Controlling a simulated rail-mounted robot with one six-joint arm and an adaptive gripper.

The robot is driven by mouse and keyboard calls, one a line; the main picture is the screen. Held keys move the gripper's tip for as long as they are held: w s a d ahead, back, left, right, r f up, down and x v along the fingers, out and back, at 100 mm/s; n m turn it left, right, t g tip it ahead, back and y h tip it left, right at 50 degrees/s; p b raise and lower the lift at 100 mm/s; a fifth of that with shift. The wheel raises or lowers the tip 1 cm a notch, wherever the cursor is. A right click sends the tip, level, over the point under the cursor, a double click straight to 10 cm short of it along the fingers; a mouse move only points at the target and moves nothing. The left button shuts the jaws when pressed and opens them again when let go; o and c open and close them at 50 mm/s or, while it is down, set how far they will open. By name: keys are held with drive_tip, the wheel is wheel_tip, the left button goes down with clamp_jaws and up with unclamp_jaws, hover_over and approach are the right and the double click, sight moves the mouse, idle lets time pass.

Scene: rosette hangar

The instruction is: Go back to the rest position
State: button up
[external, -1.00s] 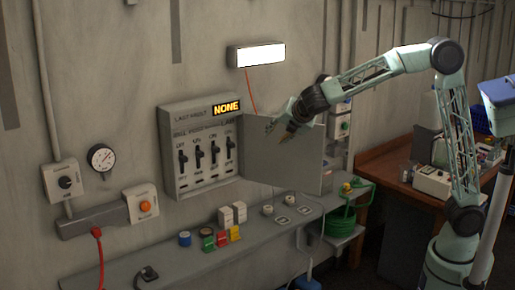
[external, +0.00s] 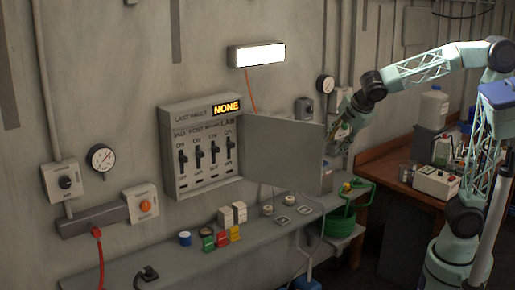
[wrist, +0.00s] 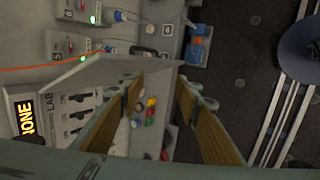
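My gripper (external: 340,138) is in the air at the right of the open panel door, in front of the wall. In the external view it is partly hidden behind the door's edge and my arm. In the wrist view my gripper (wrist: 162,85) shows two tan-padded fingers spread apart with nothing held between them. The grey breaker panel (external: 186,107) is on the wall with several black switches and a display reading NONE. Its door (external: 283,155) stands open to the right; the panel door also shows in the wrist view (wrist: 115,68), left of the fingers.
Below the panel is a grey shelf (external: 205,262) with small coloured blocks and tape. A wooden bench (external: 385,170) with a white device (external: 436,182) and bottles stands at right, near my arm.

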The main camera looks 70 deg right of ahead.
drive_tip(key=s+a+f+m+y, duration=0.1)
drive_tip(key=s+a+f+m, duration=0.2)
drive_tip(key=s, duration=0.7)
drive_tip(key=s+a+f+m+y, duration=0.2)
drive_tip(key=s+f+m, duration=0.1)
drive_tip(key=s, duration=0.8)
drive_tip(key=s+a+f+m+y+b, duration=0.1)
drive_tip(key=s+a+f+m+y, duration=0.1)
drive_tip(key=s, duration=0.8)
drive_tip(key=a+f+m, duration=0.1)
drive_tip(key=f+m, duration=0.1)
drive_tip(key=shift+s+a+m+g, duration=0.3)
drive_tip(key=shift+a+m+g, duration=0.05)
drive_tip(key=shift+m+g, duration=0.05)
drive_tip(key=shift+r, duration=0.1)
